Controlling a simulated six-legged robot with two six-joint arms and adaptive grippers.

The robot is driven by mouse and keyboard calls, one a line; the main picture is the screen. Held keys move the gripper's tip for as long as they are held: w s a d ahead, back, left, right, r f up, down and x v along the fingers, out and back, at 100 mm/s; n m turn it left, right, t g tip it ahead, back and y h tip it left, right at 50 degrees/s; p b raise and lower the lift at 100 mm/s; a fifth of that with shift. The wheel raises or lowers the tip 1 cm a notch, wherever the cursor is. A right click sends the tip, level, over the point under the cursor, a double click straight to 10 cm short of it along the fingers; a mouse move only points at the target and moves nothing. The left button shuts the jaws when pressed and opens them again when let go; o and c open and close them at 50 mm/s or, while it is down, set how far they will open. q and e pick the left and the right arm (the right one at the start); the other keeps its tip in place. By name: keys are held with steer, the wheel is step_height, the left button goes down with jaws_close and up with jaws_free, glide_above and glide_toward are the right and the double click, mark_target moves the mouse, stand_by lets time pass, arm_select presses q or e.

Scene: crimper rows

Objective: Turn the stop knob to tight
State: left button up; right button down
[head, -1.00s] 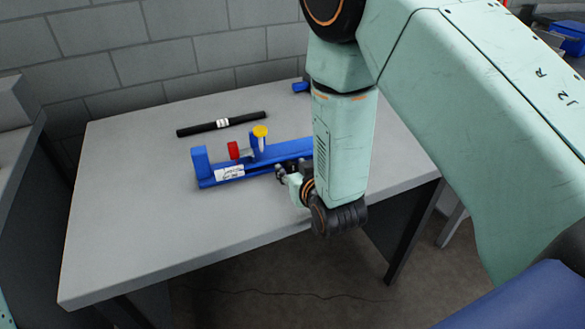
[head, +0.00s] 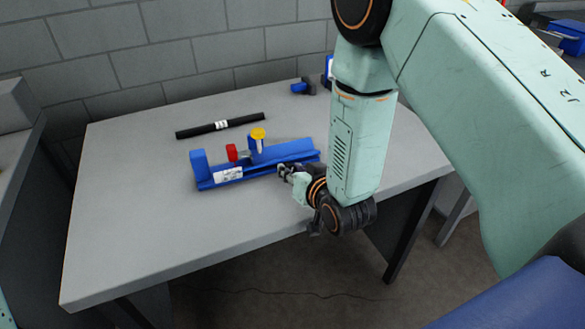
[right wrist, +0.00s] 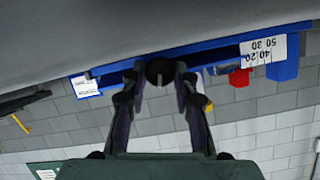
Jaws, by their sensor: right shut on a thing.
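A blue fixture (head: 290,149) lies along the table, with an upright block at its left end and a white label on its front. A red block (head: 231,152) and a yellow-topped piece (head: 258,134) stand on it; the red block also shows in the right wrist view (right wrist: 239,78). My right gripper (head: 284,170) is at the fixture's front side. In the right wrist view, its two fingers are shut on a round black knob (right wrist: 160,73) with a pale mark, one finger on each side. The knob is hidden in the head view. My left gripper is out of view.
A black rod (head: 220,126) with a white label lies behind the fixture. A blue and black object (head: 302,87) lies near the table's back edge. The left and front left of the grey table (head: 130,220) are clear. A brick wall stands behind.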

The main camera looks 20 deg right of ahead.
steer(key=c, duration=1)
jaws_free()
steer(key=shift+v, duration=3.75)
steer(key=shift+c, duration=0.2)
